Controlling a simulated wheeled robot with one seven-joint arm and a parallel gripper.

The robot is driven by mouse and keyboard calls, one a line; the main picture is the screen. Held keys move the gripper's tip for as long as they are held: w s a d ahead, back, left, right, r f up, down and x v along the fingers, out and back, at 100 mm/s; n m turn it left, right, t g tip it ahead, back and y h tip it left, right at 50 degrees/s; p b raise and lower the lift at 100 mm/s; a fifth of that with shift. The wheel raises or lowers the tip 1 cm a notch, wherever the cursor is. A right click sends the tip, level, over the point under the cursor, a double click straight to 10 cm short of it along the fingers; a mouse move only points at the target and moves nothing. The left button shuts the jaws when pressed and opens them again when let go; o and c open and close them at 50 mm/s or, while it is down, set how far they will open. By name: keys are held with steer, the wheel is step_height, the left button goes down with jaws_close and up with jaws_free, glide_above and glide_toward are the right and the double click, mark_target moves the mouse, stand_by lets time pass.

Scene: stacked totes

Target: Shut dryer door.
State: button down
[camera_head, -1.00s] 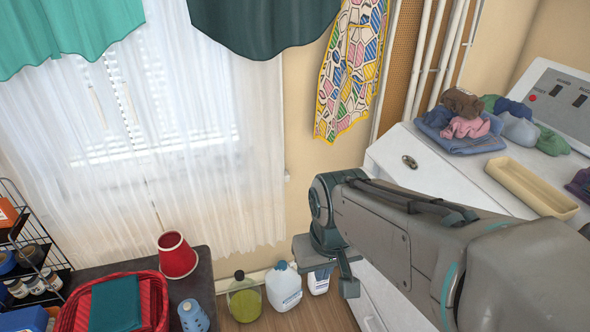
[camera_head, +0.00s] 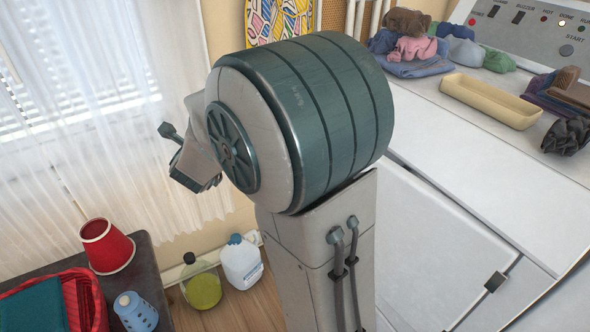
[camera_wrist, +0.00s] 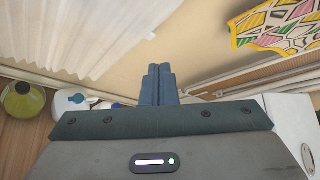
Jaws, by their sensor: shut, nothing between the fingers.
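The white dryer (camera_head: 510,155) stands on the right in the head view, its control panel at the back. A white door panel (camera_head: 435,235) with a small dark latch (camera_head: 495,282) shows on its front, with a dark gap along its edges. My arm hides its left part, and I cannot tell whether it is fully closed. A pale curved edge crosses the lower right corner; I cannot tell what it belongs to. In the wrist view my gripper (camera_wrist: 158,68) is shut and empty, its fingers together, pointing at the wall beside the curtain, apart from the door.
Folded clothes (camera_head: 410,55) and a cream tray (camera_head: 490,100) lie on the dryer top. A green jug (camera_head: 202,288) and a white jug (camera_head: 241,262) stand on the floor, left of my arm.

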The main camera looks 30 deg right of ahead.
steer(key=s+d+f+m+g+h+b, duration=0.4)
steer(key=s+f+m+g+h, duration=0.15)
steer(key=m, duration=0.55)
steer(key=s+d+f+m+g+h+b, duration=0.4)
steer(key=m+g+h, duration=0.25)
steer(key=m, duration=0.55)
steer(key=d+t+b, duration=0.1)
steer(key=d+b, duration=0.1)
steer(key=d, duration=1.1)
steer(key=shift+w+d+b, duration=0.15)
steer(key=shift+w+b, duration=0.2)
steer(key=shift+w, duration=0.05)
